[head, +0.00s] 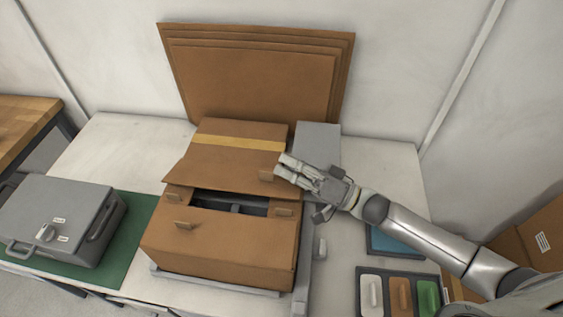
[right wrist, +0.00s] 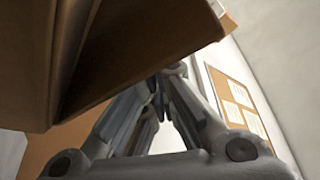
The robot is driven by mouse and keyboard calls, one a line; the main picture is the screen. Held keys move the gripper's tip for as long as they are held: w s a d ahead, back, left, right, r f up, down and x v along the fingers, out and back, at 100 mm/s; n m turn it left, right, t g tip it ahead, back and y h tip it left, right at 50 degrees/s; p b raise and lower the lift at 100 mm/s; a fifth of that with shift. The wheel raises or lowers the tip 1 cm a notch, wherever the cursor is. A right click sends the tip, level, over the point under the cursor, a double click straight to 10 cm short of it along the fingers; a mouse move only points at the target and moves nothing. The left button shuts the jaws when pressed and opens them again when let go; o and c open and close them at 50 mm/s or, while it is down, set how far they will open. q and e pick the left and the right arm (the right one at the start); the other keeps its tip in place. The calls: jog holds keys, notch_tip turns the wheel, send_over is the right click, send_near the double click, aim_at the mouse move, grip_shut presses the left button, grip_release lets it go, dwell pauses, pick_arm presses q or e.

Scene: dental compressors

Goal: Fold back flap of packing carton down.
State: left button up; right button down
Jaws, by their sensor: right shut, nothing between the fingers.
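The packing carton (head: 218,245) is brown cardboard and stands mid-table in the head view. Its back flap (head: 225,172) slants forward from the rear, over the back part of the opening; a dark gap (head: 232,205) shows between it and the front part. A yellow strip (head: 238,143) crosses the cardboard behind. My right gripper (head: 282,168) is shut and empty at the flap's right edge, by a small tab; I cannot tell whether it touches. In the right wrist view its fingers (right wrist: 160,85) are together, beside and below brown cardboard (right wrist: 110,50). My left gripper is out of view.
A grey case (head: 62,225) sits on a green mat (head: 135,235) at left. Flat cardboard sheets (head: 255,80) lean on the back wall. A grey box (head: 318,145) stands behind my gripper. A tray of coloured pieces (head: 398,292) and a blue tray (head: 388,243) lie at right.

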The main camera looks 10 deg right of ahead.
jog(key=v, duration=1)
jog(key=w+r+n+g+h+b, duration=0.2)
jog(key=w+r+n+g+b, duration=0.3)
jog(key=r+n+g, duration=0.35)
jog(key=shift+t, duration=0.55)
jog(key=p+x, duration=0.1)
jog(key=x, duration=0.2)
jog(key=p+x, duration=0.1)
jog(key=x, duration=0.3)
jog(key=f+p+x, duration=0.1)
jog(key=x, duration=0.3)
jog(key=shift+s+p, duration=0.3)
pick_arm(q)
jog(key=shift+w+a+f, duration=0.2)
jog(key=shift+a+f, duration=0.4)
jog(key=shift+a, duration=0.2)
pick_arm(e)
jog(key=shift+s+f, duration=0.2)
jog(key=shift+f, duration=0.45)
jog(key=shift+a, duration=0.1)
jog(key=shift+n, duration=0.25)
